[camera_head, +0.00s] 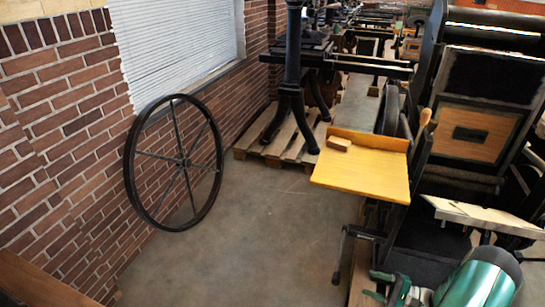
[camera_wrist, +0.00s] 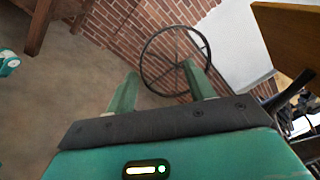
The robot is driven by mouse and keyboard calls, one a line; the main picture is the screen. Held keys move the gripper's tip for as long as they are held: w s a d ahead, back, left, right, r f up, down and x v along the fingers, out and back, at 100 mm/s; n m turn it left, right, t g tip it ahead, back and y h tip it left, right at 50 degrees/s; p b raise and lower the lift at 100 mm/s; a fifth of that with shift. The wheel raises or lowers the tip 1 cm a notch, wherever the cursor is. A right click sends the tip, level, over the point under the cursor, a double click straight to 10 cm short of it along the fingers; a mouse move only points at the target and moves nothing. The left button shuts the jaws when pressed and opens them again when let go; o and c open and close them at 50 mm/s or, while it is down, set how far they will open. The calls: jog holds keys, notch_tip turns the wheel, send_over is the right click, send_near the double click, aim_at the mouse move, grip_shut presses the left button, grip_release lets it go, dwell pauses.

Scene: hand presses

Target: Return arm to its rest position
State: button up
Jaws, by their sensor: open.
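My gripper (camera_wrist: 158,90) shows in the wrist view with its two green fingers spread apart. It is open and nothing is between the fingers. Beyond it the view shows the floor, the brick wall and a large spoked wheel (camera_wrist: 174,60). A yellow wooden board (camera_head: 365,175) is on the press, up and to the left of my arm. A small wooden block (camera_head: 339,143) lies on the board, apart from my arm.
The spoked wheel (camera_head: 178,162) leans at the brick wall (camera_head: 60,130). A dark press (camera_head: 290,80) stands on a wooden pallet (camera_head: 270,145). Another press (camera_head: 480,130) crowds the right side. The floor (camera_head: 250,230) between wheel and board is clear.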

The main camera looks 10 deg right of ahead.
jog(key=w+a+r+n+g+h, duration=0.1)
jog(key=a+r+n+g+h, duration=0.3)
jog(key=a+r, duration=0.65)
jog(key=w+a+r+n+g+h, duration=0.1)
jog(key=a+r+n+g+h, duration=0.35)
jog(key=r, duration=1.05)
jog(key=s+a+r+n+t+h, duration=0.2)
jog(key=s+a+r+h, duration=0.1)
jog(key=s+a+r, duration=0.2)
jog(key=s+a+r+n+t+h, duration=0.2)
jog(key=s+a+r+h, duration=0.2)
jog(key=s+r, duration=0.6)
jog(key=shift+s+a+r, duration=0.15)
jog(key=shift+a+r, duration=0.35)
jog(key=shift+a, duration=0.65)
jog(key=shift+c, duration=0.2)
jog(key=c, duration=0.3)
jog(key=shift+d, duration=0.15)
